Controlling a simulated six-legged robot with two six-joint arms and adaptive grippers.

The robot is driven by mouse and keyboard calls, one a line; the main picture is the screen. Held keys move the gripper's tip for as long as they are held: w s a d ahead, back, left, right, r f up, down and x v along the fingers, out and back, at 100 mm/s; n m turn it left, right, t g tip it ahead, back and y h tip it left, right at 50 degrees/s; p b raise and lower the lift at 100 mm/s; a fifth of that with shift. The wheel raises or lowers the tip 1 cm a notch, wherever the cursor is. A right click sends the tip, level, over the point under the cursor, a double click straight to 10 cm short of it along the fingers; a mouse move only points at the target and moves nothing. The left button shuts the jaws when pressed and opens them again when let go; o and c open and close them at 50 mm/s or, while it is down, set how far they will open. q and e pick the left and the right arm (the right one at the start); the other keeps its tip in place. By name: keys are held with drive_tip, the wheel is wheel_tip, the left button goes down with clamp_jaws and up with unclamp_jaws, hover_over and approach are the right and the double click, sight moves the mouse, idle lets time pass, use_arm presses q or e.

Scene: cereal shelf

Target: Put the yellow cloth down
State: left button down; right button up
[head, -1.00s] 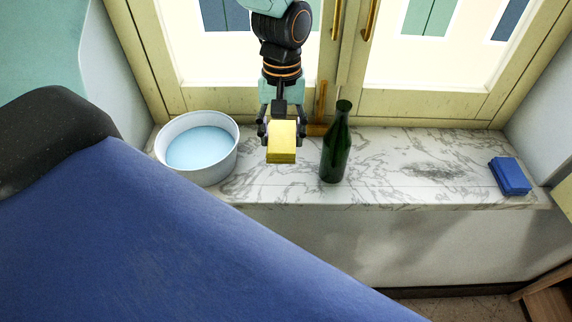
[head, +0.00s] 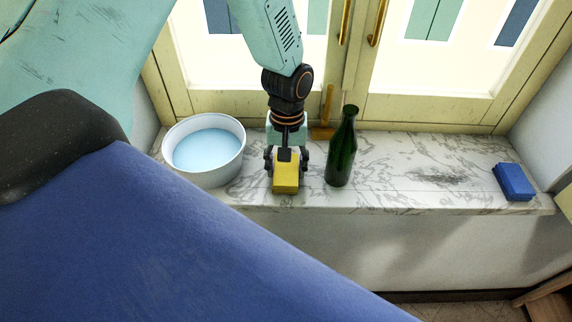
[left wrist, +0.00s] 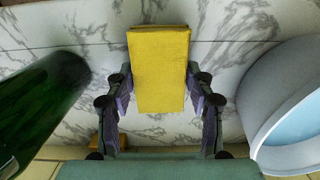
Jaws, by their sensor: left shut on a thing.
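The yellow cloth (head: 286,181) is a small folded block. My left gripper (head: 286,168) is shut on it, with a finger at each side. In the head view the cloth is low over the front part of the marble sill, between the white basin and the green bottle. The cloth also shows in the left wrist view (left wrist: 159,70), between the fingers of the left gripper (left wrist: 160,88), with marble behind it. I cannot tell whether its underside touches the sill. My right gripper is not in view.
A white basin (head: 236,165) of light blue water stands left of the cloth. A green bottle (head: 342,155) stands close on its right. A blue folded cloth (head: 514,182) lies at the sill's right end. The marble sill (head: 410,170) is bare between bottle and blue cloth.

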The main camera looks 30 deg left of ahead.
sight(287, 166)
use_arm(q)
drive_tip(key=shift+f, duration=0.15)
drive_tip(key=c, duration=0.9)
unclamp_jaws()
drive_tip(key=shift+s, duration=0.1)
drive_tip(key=o, duration=0.4)
drive_tip(key=shift+w+d, duration=0.1)
drive_tip(key=shift+w, duration=0.1)
drive_tip(key=shift+s, duration=0.1)
drive_tip(key=shift+r, duration=0.2)
wheel_tip(287, 166, up, 12)
drive_tip(key=w, duration=0.1)
drive_tip(key=shift+b, duration=0.35)
drive_tip(key=shift+a+f, duration=0.1)
drive_tip(key=shift+a, duration=0.1)
